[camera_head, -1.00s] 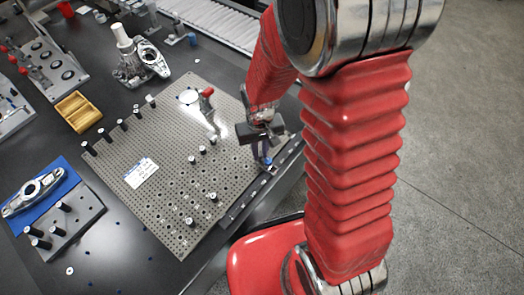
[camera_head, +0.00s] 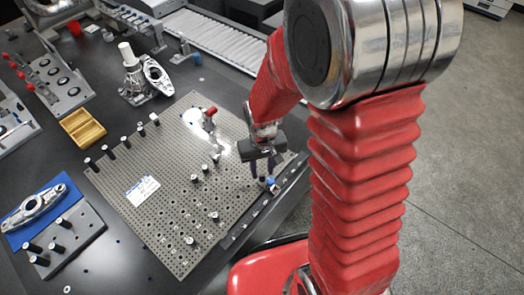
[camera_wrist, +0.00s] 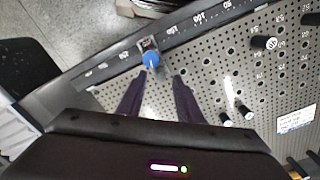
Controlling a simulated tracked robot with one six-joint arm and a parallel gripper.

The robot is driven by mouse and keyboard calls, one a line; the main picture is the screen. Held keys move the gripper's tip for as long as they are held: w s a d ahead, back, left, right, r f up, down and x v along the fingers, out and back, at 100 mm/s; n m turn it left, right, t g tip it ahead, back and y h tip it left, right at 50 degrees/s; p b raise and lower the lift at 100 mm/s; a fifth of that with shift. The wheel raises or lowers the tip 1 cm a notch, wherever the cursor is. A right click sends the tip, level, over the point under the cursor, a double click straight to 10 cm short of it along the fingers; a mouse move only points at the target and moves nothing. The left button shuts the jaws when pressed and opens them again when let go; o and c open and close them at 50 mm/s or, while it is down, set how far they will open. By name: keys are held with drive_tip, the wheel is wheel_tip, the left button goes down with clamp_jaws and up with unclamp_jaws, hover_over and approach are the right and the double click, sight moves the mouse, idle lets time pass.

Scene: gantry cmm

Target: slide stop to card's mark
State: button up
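The stop is a small slider with a blue knob (camera_wrist: 151,58) on a dark rail (camera_wrist: 200,28) with white scale numbers; in the head view the blue knob (camera_head: 272,183) sits near the rail's upper right end. My gripper (camera_wrist: 160,76) is open and empty. Its two dark fingers reach toward the stop, with the knob just past and between the tips in the wrist picture; I cannot tell their height over it. In the head view my gripper (camera_head: 264,172) is above the stop. The card (camera_head: 142,190) lies on the perforated plate; its writing is too small to read.
The perforated plate (camera_head: 165,225) carries several dark pins with light tops and a red-handled clamp (camera_head: 209,114). A wooden tray (camera_head: 82,128) and a blue mat (camera_head: 15,238) with a metal part lie to the left. Open floor lies right of the table.

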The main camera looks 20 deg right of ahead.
sight(262, 175)
wheel_tip(262, 175, up, 12)
drive_tip(key=shift+r, duration=0.2)
idle(0.4)
drive_tip(key=shift+s, duration=0.1)
idle(0.4)
drive_tip(key=s+d+r+t, duration=0.1)
drive_tip(key=s+r+t, duration=0.1)
drive_tip(key=s+r, duration=0.3)
drive_tip(key=s+d+r+t, duration=0.2)
drive_tip(key=s+r, duration=0.3)
drive_tip(key=r, duration=0.5)
drive_tip(key=shift+s+d+t, duration=0.15)
drive_tip(key=shift+s+t, duration=0.2)
drive_tip(key=shift+t, duration=0.45)
idle(1.1)
